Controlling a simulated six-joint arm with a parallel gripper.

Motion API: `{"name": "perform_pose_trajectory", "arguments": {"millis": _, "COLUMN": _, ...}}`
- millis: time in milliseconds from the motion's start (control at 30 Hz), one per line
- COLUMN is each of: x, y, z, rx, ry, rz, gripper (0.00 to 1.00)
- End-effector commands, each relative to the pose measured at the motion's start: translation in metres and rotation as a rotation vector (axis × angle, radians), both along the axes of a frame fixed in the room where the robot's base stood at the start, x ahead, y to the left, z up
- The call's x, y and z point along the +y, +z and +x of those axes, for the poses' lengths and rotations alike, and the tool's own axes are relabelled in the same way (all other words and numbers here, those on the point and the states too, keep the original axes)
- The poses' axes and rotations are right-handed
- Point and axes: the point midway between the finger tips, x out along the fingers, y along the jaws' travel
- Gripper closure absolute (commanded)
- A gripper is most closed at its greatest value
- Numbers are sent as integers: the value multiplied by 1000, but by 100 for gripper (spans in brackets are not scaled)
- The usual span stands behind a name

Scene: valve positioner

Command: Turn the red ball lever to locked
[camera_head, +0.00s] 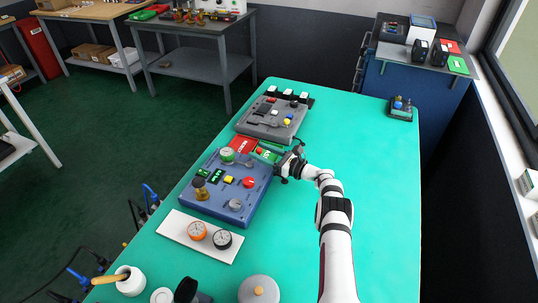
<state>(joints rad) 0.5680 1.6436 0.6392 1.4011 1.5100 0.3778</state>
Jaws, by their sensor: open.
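A blue control box (212,207) stands on the green table. A small red ball (259,151) shows at its back right corner, close to the left of my gripper (281,164). A larger red round control (248,182) sits on the right part of the box top. The view is too small to tell which of the two is the lever's ball, or the lever's position. My gripper is open and beside the box's back right corner. I cannot tell whether it touches anything.
A grey control panel (264,127) stands behind the blue box. A brass part (200,190) and a green round knob (228,154) rise from the box. A white plate with gauges (172,228) lies in front. The table's right side (385,170) is clear.

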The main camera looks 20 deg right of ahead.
Motion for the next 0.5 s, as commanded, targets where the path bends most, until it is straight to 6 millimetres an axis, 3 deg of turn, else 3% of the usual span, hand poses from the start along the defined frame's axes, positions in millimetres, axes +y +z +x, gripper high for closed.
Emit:
{"name": "perform_pose_trajectory", "arguments": {"millis": 167, "x": -23, "y": 1, "z": -30, "rx": 2, "ry": -4, "rz": 1, "gripper": 42}}
{"name": "perform_pose_trajectory", "arguments": {"millis": 400, "x": -65, "y": 0, "z": -93, "rx": 1, "ry": -4, "rz": 2, "gripper": 42}}
{"name": "perform_pose_trajectory", "arguments": {"millis": 500, "x": -77, "y": 0, "z": -111, "rx": 1, "ry": -3, "rz": 1, "gripper": 42}}
